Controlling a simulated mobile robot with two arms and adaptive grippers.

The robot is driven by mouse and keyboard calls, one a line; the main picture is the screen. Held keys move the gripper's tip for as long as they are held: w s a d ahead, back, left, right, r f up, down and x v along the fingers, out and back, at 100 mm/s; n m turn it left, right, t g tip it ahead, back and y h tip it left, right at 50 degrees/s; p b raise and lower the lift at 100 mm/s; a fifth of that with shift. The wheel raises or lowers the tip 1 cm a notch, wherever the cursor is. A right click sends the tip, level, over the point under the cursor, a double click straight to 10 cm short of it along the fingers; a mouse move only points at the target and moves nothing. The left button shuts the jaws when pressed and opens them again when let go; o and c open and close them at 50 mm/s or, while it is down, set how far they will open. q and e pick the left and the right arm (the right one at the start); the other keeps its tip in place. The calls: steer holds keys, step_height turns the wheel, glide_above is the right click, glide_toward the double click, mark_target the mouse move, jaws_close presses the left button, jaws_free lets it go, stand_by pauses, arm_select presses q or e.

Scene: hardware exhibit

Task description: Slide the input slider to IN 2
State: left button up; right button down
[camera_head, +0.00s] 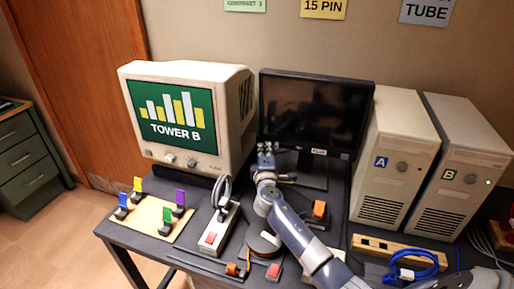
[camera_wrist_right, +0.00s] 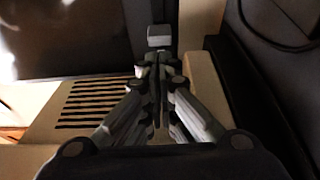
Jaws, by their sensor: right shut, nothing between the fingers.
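My right gripper (camera_head: 266,150) is raised in front of the gap between the old cream monitor and the black flat monitor. In the right wrist view its fingers (camera_wrist_right: 156,66) are shut together and hold nothing. No IN 2 label is readable, and the input slider is not clearly identifiable in the head view. My left gripper is not in view.
The cream monitor (camera_head: 188,118) shows TOWER B. The black monitor (camera_head: 314,108) and computer towers A (camera_head: 395,155) and B (camera_head: 462,165) stand to the right. A board with colored clips (camera_head: 150,218), a power strip (camera_head: 214,232) and a blue cable (camera_head: 417,264) lie on the dark table.

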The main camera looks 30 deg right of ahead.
mark_target(278, 145)
steer(key=shift+s+d, duration=0.15)
steer(key=shift+s, duration=0.1)
steer(key=shift+f, duration=0.1)
steer(key=shift+w, duration=0.1)
steer(key=s+d, duration=0.3)
steer(key=shift+s+p, duration=0.35)
steer(key=shift+p, duration=0.05)
steer(key=shift+w, duration=0.15)
